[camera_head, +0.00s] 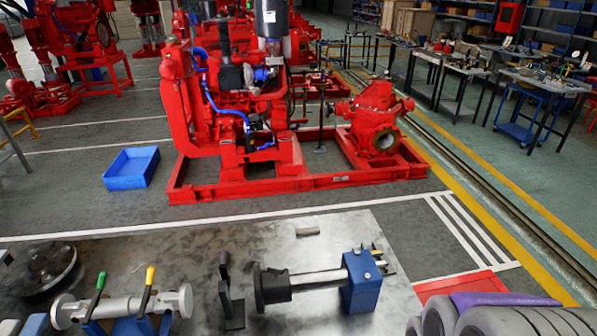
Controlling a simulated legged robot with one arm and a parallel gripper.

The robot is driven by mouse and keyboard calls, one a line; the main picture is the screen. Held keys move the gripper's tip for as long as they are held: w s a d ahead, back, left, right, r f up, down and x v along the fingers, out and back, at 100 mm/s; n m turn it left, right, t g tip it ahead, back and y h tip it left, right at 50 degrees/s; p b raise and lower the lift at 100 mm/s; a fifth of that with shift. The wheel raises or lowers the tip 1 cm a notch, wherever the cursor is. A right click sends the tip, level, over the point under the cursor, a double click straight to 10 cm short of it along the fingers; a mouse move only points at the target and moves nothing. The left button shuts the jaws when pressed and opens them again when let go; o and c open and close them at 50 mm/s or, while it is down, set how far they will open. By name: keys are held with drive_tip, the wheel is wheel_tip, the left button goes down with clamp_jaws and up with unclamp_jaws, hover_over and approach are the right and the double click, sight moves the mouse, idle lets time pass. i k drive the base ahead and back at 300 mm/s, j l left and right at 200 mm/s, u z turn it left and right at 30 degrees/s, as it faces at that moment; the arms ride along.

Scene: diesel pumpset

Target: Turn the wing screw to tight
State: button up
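No wing screw can be made out for certain. On the metal workbench (190,255) at the bottom, a shaft assembly has a black flanged end (272,286) at its left and a bare silver shaft (318,278). Its right end sits in a blue block (361,284). Small dark prongs (379,262) stick out at the top right of this block; they may be part of a screw or clamp, too small to tell. My gripper is not in view, so its distance from these parts does not show.
A silver pipe piece (122,306) with a green handle (97,292) and a yellow handle (148,284) lies left on the bench. A black upright bracket (229,294) stands mid-bench. Grey rounded rolls (490,320) fill the bottom right. A red pumpset (290,180) stands beyond.

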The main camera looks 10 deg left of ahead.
sight(275, 270)
drive_tip(key=i+j, duration=0.1)
drive_tip(key=j, duration=0.8)
drive_tip(key=i+j, duration=0.15)
drive_tip(key=j, duration=0.3)
